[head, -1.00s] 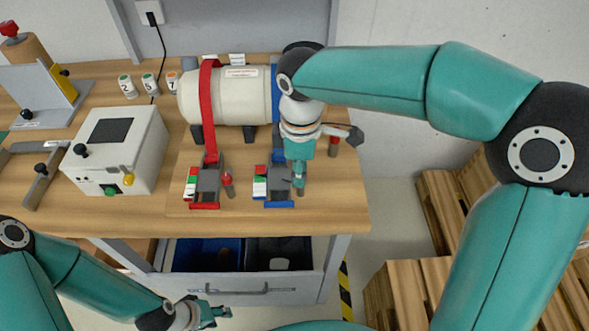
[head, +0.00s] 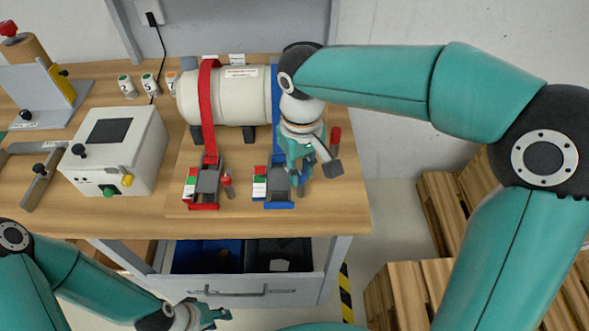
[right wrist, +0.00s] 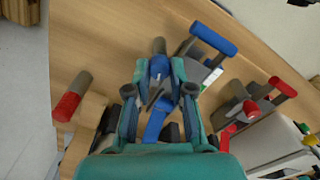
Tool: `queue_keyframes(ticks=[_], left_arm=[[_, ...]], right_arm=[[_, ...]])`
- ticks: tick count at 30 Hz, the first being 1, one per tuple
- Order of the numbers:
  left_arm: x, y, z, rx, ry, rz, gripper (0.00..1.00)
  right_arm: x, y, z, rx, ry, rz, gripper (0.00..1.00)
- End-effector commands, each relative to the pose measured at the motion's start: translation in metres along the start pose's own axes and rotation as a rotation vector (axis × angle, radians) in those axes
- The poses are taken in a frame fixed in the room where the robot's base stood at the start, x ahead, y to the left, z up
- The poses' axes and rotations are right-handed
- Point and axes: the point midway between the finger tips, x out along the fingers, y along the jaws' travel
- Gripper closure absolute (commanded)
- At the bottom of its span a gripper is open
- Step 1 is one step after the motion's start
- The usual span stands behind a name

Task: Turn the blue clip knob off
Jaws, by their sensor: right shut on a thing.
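The blue clip (head: 278,204) is at the right of the work table, below the blue strap (head: 275,90) of a cream cylinder. My right gripper (head: 301,174) comes down from above at the clip's right side. In the right wrist view its fingers (right wrist: 160,85) are shut on the blue clip knob (right wrist: 158,66), which has a blue part and a grey end. The fingers hide part of the knob in the head view. My left gripper (head: 217,317) hangs low in front of the table, away from the clips; its jaw opening is unclear.
A red clip (head: 205,205) with its red-capped knob (head: 228,181) stands left of the blue one. A red-topped post (head: 335,140) stands right of my gripper. The cream cylinder (head: 225,98) lies behind. A white box (head: 118,150) is at left. The table's front strip is clear.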

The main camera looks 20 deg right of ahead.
Motion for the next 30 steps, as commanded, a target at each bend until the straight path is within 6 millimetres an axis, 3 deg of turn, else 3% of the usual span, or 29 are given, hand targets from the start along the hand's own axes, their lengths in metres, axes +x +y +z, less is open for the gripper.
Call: queue_keyframes(ticks=[12,28,29,30], left_arm=[[0.0018,-0.0006,0.0,0.0,0.0,0.0,0.6],[0.002,-0.0007,0.0,0.0,0.0,0.0,0.6],[0.002,-0.0007,0.0,0.0,0.0,0.0,0.6],[0.002,-0.0007,0.0,0.0,0.0,0.0,0.6]], right_arm=[[-0.0024,0.0021,-0.0009,0.208,0.007,0.004,1.0],[-0.0022,0.0013,-0.0008,0.232,0.006,0.002,1.0],[-0.0022,0.0012,-0.0008,0.232,0.006,0.002,0.75],[-0.0021,0.0011,-0.0008,0.232,0.005,0.002,0.68]])
